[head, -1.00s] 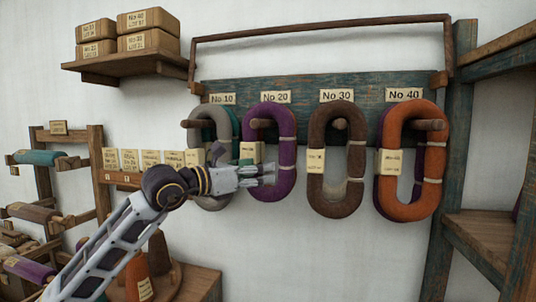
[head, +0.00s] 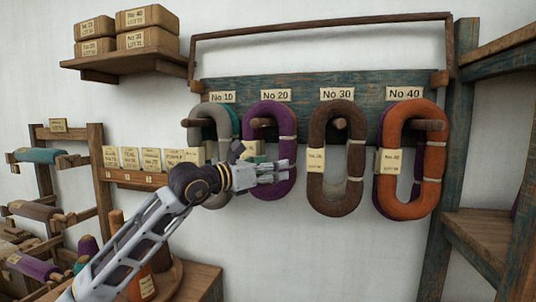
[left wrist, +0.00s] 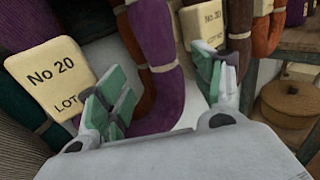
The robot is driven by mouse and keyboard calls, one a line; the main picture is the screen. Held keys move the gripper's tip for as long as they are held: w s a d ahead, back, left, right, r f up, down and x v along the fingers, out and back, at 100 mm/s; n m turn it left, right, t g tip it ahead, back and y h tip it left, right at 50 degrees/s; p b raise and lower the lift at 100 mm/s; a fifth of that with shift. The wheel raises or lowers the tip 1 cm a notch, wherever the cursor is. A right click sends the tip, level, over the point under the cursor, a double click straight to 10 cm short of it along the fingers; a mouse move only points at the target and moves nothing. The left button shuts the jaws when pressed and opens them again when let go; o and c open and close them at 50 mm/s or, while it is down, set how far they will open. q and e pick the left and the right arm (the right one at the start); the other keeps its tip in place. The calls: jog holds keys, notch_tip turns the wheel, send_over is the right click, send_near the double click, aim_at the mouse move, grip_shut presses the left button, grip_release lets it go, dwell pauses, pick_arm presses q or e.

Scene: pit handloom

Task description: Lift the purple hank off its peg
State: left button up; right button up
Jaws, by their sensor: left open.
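The purple hank (head: 283,137) hangs on its wooden peg (head: 263,123) under the "No 20" label. It also shows in the left wrist view (left wrist: 155,45), where its lower bend lies just beyond and between my fingers. My left gripper (head: 277,172) is open in front of the lower part of the hank, and part of the hank is hidden behind it. In the left wrist view the green-padded fingers (left wrist: 165,95) stand wide apart with nothing held between them. My right gripper is not in view.
A grey-and-green hank (head: 195,136) hangs close on the left. A brown hank (head: 318,170) and an orange hank (head: 393,190) hang to the right. A wooden rail (head: 320,20) runs above the peg board (head: 300,84). The wall below the hanks is clear.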

pick_arm(q)
jog(key=p+x, duration=0.1)
jog(key=x, duration=0.2)
jog(key=shift+d, duration=0.4)
jog(key=shift+w+d, duration=0.3)
jog(key=shift+w, duration=0.05)
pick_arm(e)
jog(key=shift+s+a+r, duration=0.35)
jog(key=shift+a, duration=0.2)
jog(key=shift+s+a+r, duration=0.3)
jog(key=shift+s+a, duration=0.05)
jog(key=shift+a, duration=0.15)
pick_arm(q)
jog(key=shift+c, duration=0.3)
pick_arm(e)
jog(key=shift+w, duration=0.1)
